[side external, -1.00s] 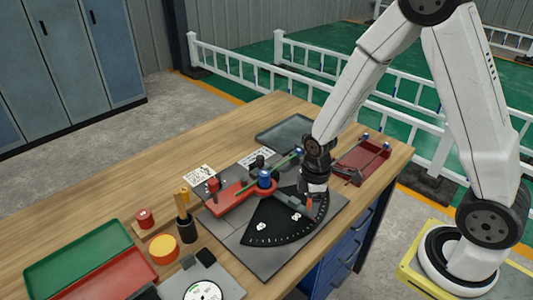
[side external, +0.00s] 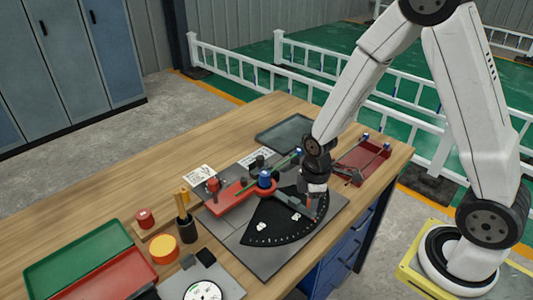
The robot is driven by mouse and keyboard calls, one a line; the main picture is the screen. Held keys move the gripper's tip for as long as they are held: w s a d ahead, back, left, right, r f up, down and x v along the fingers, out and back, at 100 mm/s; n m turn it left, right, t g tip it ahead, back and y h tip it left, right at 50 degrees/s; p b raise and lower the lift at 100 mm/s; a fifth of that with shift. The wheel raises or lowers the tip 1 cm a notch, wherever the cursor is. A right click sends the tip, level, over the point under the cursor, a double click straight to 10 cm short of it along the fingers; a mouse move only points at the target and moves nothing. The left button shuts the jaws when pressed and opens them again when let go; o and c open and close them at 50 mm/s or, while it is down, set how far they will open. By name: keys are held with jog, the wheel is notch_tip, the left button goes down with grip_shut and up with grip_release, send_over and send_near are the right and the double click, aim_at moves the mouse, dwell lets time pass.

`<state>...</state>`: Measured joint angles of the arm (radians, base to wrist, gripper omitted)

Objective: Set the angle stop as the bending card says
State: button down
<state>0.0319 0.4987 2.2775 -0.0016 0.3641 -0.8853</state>
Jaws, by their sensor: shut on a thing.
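The bending plate (side external: 280,262) lies on the bench with a black fan-shaped angle scale (side external: 265,228) on it, marked with white ticks and numbers too small to read. My gripper (side external: 315,200) is at the right end of the scale, pointing down, shut on the angle stop (side external: 311,209), which is mostly hidden by the jaws. A red bending arm (side external: 233,197) with a blue-topped pin (side external: 264,178) sits at the scale's apex. White cards (side external: 200,175) and (side external: 257,156) lie behind the plate; their print is unreadable, and I cannot tell which is the bending card.
A red tray with rods (side external: 362,160) is right of my gripper, and a dark grey tray (side external: 285,132) is behind. Green (side external: 75,243) and red (side external: 110,276) trays, an orange roll (side external: 163,249) and a pen holder (side external: 187,228) stand at the left.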

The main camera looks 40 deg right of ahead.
jog(key=shift+w+d, duration=0.1)
dwell(0.8)
jog(key=shift+w+d+n, duration=0.2)
jog(key=shift+d+n, duration=0.4)
jog(key=shift+d, duration=0.2)
jog(key=shift+w+d+n, duration=0.2)
jog(key=shift+d+n, duration=0.4)
jog(key=shift+d, duration=0.15)
jog(key=w+d+n, duration=0.2)
jog(key=d+n, duration=0.1)
jog(key=w+d+n, duration=0.1)
jog(key=d+n, duration=0.1)
jog(key=shift+w+d, duration=0.2)
jog(key=shift+w+d+n, duration=0.6)
jog(key=shift+w+n, duration=0.15)
jog(key=shift+n, duration=0.05)
jog(key=shift+c, duration=2.1)
grip_release()
jog(key=shift+r, duration=0.1)
